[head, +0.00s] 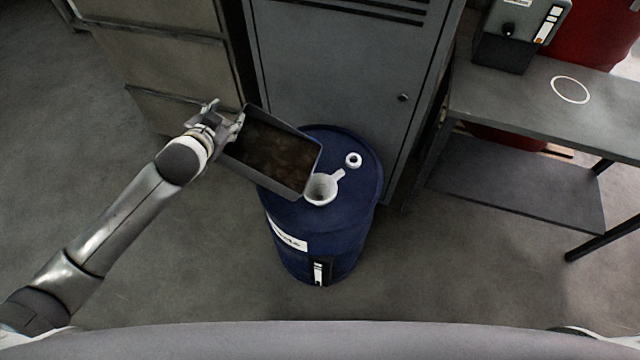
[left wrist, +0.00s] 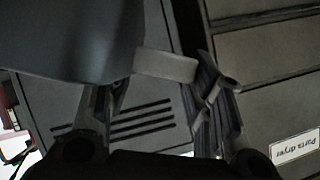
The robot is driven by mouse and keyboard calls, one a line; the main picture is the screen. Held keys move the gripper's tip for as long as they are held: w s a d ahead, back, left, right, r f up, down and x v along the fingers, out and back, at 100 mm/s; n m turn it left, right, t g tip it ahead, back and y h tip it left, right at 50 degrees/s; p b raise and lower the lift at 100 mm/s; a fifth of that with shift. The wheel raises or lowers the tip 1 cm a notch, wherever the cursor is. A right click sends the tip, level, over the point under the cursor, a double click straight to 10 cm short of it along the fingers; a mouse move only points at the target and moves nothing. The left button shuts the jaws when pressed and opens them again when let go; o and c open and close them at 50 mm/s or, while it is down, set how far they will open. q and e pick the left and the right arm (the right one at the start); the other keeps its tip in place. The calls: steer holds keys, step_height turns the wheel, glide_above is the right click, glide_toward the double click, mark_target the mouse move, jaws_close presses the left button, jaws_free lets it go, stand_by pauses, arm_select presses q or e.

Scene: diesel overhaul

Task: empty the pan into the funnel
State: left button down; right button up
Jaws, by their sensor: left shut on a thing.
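The pan (head: 270,150) is a dark grey rectangular tray with brownish, dark contents or residue inside. My left gripper (head: 232,124) is shut on the pan at its left end and holds it above the left part of the blue drum. The white funnel (head: 321,188) sits on top of the drum (head: 335,225), right beside the pan's lower right corner. In the head view the corner slightly overlaps the funnel's edge; I cannot tell if they touch. In the left wrist view the pan (left wrist: 75,40) fills the upper left, with a pale handle piece (left wrist: 165,66) between the fingers. My right gripper is not in view.
A white-ringed bung (head: 353,160) is on the drum top. A grey cabinet (head: 340,80) stands behind the drum, with drawers (head: 165,65) to its left. A metal bench (head: 540,105) with a grey device (head: 520,35) is at right. The floor in front is clear.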

arm_select(q)
steer(key=shift+r, duration=0.1)
stand_by(0.3)
steer(key=shift+s+d+r+m+y+p, duration=0.1)
steer(key=shift+d+r+m+y+p, duration=0.25)
steer(key=shift+r+p, duration=0.3)
steer(key=shift+d+r, duration=0.25)
steer(key=shift+r, duration=0.1)
steer(key=shift+s+d+r+m+t+y+p, duration=0.15)
steer(key=shift+d+r+m+p, duration=0.1)
steer(key=shift+r+p, duration=0.2)
steer(key=shift+s+d+r+m+t+y+p, duration=0.15)
steer(key=shift+d+r+p, duration=0.1)
steer(key=shift+r+p, duration=0.15)
steer(key=shift+d+r, duration=0.15)
